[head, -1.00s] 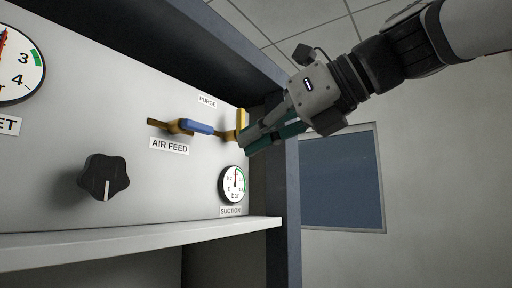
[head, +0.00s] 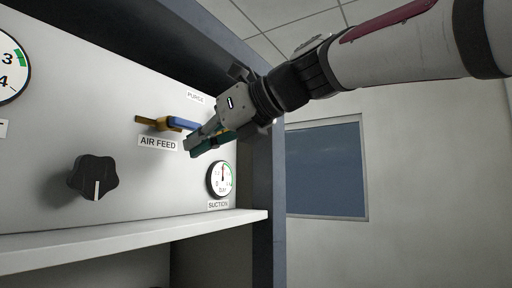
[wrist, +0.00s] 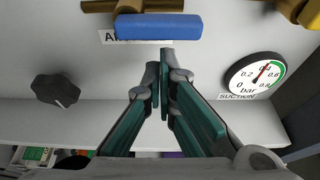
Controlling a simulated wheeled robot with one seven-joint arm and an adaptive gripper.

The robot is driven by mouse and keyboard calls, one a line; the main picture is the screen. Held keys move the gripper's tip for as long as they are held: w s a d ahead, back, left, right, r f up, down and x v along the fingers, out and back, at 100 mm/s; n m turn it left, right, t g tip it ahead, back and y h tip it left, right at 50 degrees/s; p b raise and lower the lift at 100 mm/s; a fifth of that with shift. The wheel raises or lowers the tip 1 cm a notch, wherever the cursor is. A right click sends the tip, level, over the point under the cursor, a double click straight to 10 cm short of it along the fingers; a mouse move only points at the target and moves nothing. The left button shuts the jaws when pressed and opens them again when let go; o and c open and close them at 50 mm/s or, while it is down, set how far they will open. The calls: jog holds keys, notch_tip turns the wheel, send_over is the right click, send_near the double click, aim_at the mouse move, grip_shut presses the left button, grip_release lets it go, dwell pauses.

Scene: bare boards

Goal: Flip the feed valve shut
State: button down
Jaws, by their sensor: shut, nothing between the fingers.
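The feed valve has a blue lever (head: 184,124) on a brass body (head: 160,122), above the AIR FEED label (head: 158,143) on the pale panel. The lever lies sideways, along the brass pipe. In the wrist view the blue lever (wrist: 159,25) is at the top centre, partly covering the label. My gripper (head: 187,150) is shut and empty, just below and to the right of the lever's free end. In the wrist view its fingertips (wrist: 164,56) are close below the lever; I cannot tell whether they touch it.
A black knob (head: 94,177) is at the panel's lower left. The SUCTION gauge (head: 220,180) is below my gripper. The yellow valve (wrist: 309,11) under the PURGE label is mostly hidden by my gripper in the head view. A shelf (head: 130,236) juts out below.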

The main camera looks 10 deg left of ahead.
jog(key=shift+r, duration=0.25)
